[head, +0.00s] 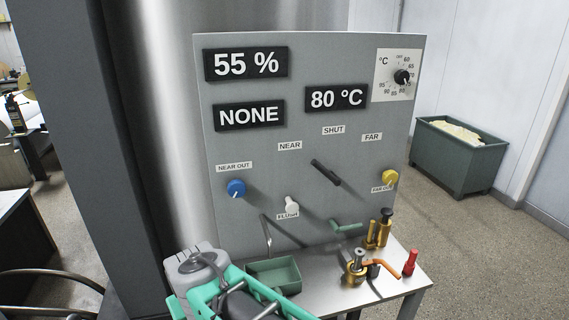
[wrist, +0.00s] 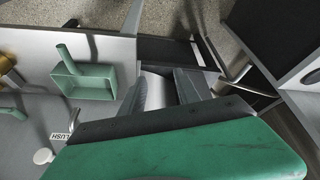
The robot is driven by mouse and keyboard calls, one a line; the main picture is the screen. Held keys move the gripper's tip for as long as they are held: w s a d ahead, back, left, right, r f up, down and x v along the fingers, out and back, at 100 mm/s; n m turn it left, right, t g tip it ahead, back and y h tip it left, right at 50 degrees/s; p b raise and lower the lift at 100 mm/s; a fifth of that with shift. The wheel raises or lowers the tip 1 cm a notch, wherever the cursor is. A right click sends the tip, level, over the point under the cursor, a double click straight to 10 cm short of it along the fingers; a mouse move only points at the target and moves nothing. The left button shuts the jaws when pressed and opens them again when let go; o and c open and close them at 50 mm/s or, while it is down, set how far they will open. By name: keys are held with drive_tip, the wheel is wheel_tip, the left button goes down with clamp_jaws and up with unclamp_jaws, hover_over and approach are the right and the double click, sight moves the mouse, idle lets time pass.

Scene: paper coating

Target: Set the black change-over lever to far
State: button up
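The black change-over lever (head: 325,173) is on the grey upright panel (head: 240,145) in the head view, under the SHUT label (head: 333,130). It slants from upper left to lower right, between the NEAR label (head: 290,146) and the FAR label (head: 372,137). I cannot tell which end is its pivot. My green-cased arm end is at the lower left of the head view, below and left of the lever and well apart from it. My gripper (wrist: 168,85) shows in the wrist view with its fingers apart. A pale surface shows between them. The lever is not seen in the wrist view.
A blue knob (head: 236,188), a white flush knob (head: 291,204) and a yellow knob (head: 390,177) are on the panel. The bench below bears a green tray (head: 274,276), brass fittings (head: 355,266) and a red piece (head: 409,263). A display reads NONE (head: 249,116).

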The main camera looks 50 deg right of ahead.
drive_tip(key=w+d+r+m+h+p, duration=0.1)
drive_tip(key=w+d+r+m+h, duration=0.2)
drive_tip(key=d, duration=0.6)
drive_tip(key=m+h+p, duration=0.3)
drive_tip(key=h+p, duration=0.1)
drive_tip(key=h, duration=0.9)
approach(319, 169)
drive_tip(key=d, duration=0.3)
drive_tip(key=x, duration=0.2)
drive_tip(key=p+x, duration=0.1)
drive_tip(key=x, duration=0.2)
drive_tip(key=p+x, duration=0.1)
drive_tip(key=x, duration=0.1)
drive_tip(key=shift+w+d, duration=0.1)
drive_tip(key=shift+w, duration=0.25)
drive_tip(key=shift+w+d+f+p, duration=0.1)
drive_tip(key=shift+w+d+p, duration=0.05)
drive_tip(key=shift+d+p, duration=0.2)
clamp_jaws()
